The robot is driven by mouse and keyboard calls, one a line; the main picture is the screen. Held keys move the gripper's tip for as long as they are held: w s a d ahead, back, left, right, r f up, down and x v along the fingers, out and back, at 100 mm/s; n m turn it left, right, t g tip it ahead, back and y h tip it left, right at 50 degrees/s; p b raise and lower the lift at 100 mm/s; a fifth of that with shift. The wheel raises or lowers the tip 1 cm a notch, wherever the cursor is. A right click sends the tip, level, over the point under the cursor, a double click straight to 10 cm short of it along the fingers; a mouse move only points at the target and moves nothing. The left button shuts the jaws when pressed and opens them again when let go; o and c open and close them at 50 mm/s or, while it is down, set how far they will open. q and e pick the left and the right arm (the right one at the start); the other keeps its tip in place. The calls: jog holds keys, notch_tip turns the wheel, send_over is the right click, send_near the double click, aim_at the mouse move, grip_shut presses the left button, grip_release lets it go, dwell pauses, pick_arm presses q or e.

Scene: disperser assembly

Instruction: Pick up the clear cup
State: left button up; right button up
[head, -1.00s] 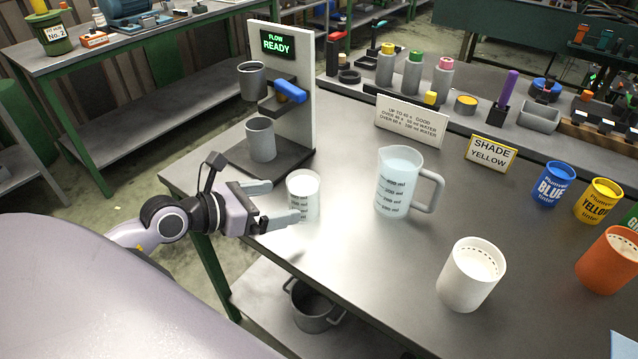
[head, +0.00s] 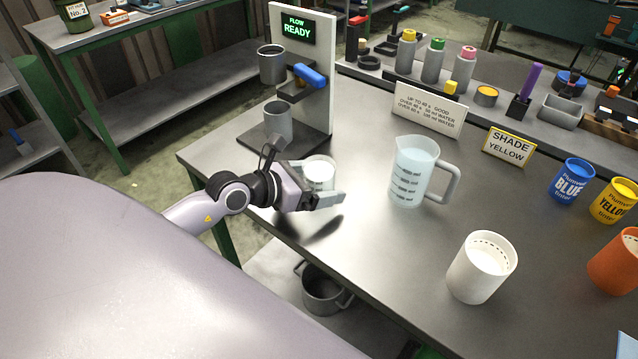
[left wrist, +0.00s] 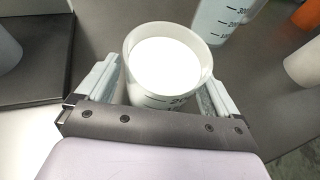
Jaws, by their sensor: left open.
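The clear cup (head: 320,170) holds white liquid and stands near the left edge of the table. It also shows in the left wrist view (left wrist: 165,62), with dark marks on its side. My left gripper (head: 325,180) is open around the cup's near part. In the left wrist view its fingers (left wrist: 162,92) lie on either side of the cup, with a gap on the left and little on the right. In the head view the gripper hides the cup's lower part. My right gripper is not in view.
A measuring jug (head: 412,172) of pale liquid stands right of the cup. The dispenser stand (head: 305,75) with grey cups is behind it. A white container (head: 482,267) stands at front right. The table's middle is clear.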

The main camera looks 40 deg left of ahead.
pick_arm(q)
jog(key=c, duration=1.3)
jog(key=shift+r, duration=0.25)
notch_tip(320, 180, up, 19)
jog(key=shift+r+p, duration=0.15)
jog(key=shift+p, duration=0.25)
dwell(0.4)
jog(key=shift+r, duration=0.1)
